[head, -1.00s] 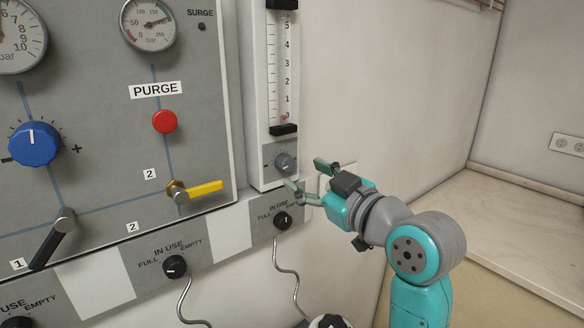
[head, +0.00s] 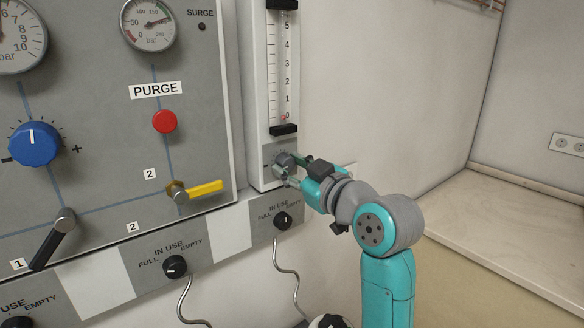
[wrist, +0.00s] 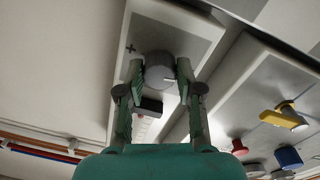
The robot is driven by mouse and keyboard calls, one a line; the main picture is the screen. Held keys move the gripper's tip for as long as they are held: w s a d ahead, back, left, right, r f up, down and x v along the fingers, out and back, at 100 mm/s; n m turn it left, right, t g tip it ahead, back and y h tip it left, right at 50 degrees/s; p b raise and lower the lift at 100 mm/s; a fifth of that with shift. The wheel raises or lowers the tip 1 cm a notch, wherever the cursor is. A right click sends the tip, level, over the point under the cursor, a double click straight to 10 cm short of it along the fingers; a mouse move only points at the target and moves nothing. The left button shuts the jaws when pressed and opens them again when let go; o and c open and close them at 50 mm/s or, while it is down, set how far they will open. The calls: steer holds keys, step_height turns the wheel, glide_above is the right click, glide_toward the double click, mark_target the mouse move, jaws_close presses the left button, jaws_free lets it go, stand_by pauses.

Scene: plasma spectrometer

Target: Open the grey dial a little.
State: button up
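The grey dial (head: 284,161) is a round knob on the small panel at the foot of the flow tube. In the wrist view the dial (wrist: 159,72) sits between my two fingertips, with a pale mark on its face. My gripper (head: 291,169) is at the dial, and its fingers partly hide it in the head view. In the wrist view my gripper (wrist: 160,70) is open, with one finger on each side of the dial. The fingertips are very close to its sides; I cannot make out firm contact.
The flow tube (head: 284,70) rises above the dial. A black IN USE knob (head: 283,221) is just below it. A yellow lever (head: 200,189), a red button (head: 164,121) and a blue knob (head: 34,144) are to the left.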

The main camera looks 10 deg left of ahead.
stand_by(0.3)
steer(key=shift+m, duration=2.8)
steer(key=o, duration=1.2)
steer(key=shift+c, duration=0.2)
steer(key=v, duration=1.2)
steer(key=shift+r, duration=0.1)
